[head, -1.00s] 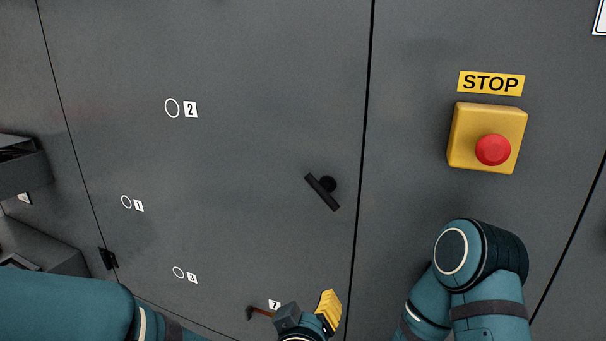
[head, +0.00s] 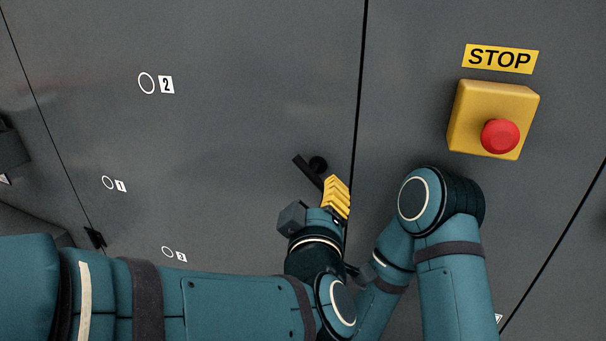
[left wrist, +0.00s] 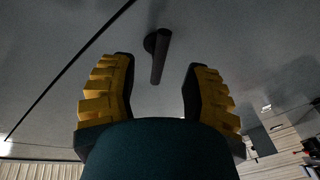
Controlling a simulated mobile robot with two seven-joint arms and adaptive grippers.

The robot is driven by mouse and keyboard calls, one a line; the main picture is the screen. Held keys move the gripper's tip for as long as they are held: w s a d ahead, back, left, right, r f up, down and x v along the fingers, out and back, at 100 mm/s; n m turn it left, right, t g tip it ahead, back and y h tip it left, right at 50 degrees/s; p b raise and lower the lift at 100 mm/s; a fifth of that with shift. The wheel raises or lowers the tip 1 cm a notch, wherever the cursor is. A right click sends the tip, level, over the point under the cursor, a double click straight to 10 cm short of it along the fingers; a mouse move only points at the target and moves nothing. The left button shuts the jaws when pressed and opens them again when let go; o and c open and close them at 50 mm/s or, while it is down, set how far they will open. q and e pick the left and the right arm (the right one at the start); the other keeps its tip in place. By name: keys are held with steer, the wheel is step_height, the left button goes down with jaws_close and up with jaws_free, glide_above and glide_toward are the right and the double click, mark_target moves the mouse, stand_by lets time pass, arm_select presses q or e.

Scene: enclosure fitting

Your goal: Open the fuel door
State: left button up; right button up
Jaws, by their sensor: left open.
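The fuel door is the large flat grey panel (head: 230,130), shut flush with the panel beside it along a dark vertical seam. My left gripper (head: 314,202) is open and empty just below the handle. In the left wrist view, the handle (left wrist: 161,55) stands ahead, with its near end between the two yellow-padded fingers (left wrist: 157,85). I see no contact. My right arm shows at the right, but its gripper is not in view.
A yellow box with a red stop button (head: 500,136) is on the panel right of the seam, just above my right elbow. A black hinge (head: 95,238) is at the door's lower left. Numbered labels, such as 2 (head: 166,84), mark the door. The area left of the handle is clear.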

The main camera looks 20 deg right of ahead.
mark_target(318, 184)
arm_select(q)
steer(key=x, duration=0.5)
steer(key=shift+w+d, duration=0.1)
steer(key=shift+w, duration=0.2)
steer(key=shift+o, duration=0.2)
